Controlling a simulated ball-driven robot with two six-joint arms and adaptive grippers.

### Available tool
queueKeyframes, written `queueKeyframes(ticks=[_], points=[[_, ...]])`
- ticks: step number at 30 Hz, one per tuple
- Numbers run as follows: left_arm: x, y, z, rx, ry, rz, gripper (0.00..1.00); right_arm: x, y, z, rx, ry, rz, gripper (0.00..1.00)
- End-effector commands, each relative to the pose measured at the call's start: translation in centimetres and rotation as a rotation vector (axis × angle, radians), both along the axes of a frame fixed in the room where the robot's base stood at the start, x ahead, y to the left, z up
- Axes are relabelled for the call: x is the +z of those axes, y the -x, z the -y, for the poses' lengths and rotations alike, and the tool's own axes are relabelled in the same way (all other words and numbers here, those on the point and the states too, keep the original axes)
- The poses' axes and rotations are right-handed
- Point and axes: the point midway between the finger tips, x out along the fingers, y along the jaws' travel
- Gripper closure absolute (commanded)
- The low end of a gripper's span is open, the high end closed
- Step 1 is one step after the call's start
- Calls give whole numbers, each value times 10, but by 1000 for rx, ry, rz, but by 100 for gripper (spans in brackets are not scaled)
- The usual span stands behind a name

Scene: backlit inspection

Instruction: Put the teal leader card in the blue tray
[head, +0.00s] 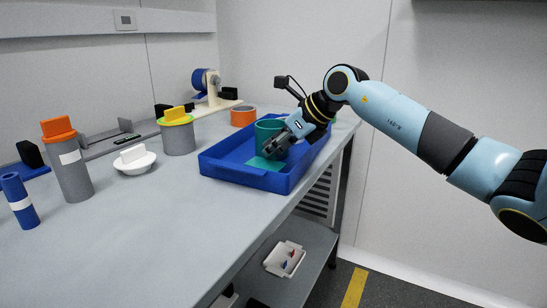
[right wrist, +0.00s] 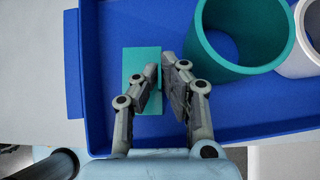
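The teal leader card (head: 265,163) lies at the floor of the blue tray (head: 243,176), near the tray's front side. It also shows in the right wrist view (right wrist: 140,62), flat side up, with a darker raised strip along its right side. My right gripper (head: 272,152) reaches down into the tray over the card. In the right wrist view its fingertips (right wrist: 161,72) are close together, one on each side of the raised strip, and seem shut on it. The fingers hide part of the card. My left gripper is not in view.
A teal open cylinder (right wrist: 243,68) stands in the tray beside the gripper, with a white round item (right wrist: 306,62) next to it. An orange ring (head: 243,116), a yellow-topped grey canister (head: 177,138) and a white lidded dish (head: 134,162) stand on the grey bench (head: 150,220).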

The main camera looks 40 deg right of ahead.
Motion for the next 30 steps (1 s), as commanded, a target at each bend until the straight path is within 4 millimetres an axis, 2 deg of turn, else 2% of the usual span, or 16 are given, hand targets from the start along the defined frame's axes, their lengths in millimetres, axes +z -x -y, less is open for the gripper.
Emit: queueKeyframes(ticks=[1, 3, 14, 15, 20, 30], points=[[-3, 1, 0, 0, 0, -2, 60, -11, 0, 0, -1, -2, -3, 100], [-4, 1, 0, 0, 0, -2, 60, -19, 0, 0, -1, -2, -2, 100], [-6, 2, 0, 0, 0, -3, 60, -23, 0, 0, 0, 0, 0, 100], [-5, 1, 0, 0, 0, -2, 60, -22, 0, 0, 0, 0, 1, 91], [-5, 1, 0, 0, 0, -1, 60, -22, 0, 0, 0, 0, 1, 71], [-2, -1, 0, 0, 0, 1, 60, -17, 2, 2, 0, 1, 1, 71]])
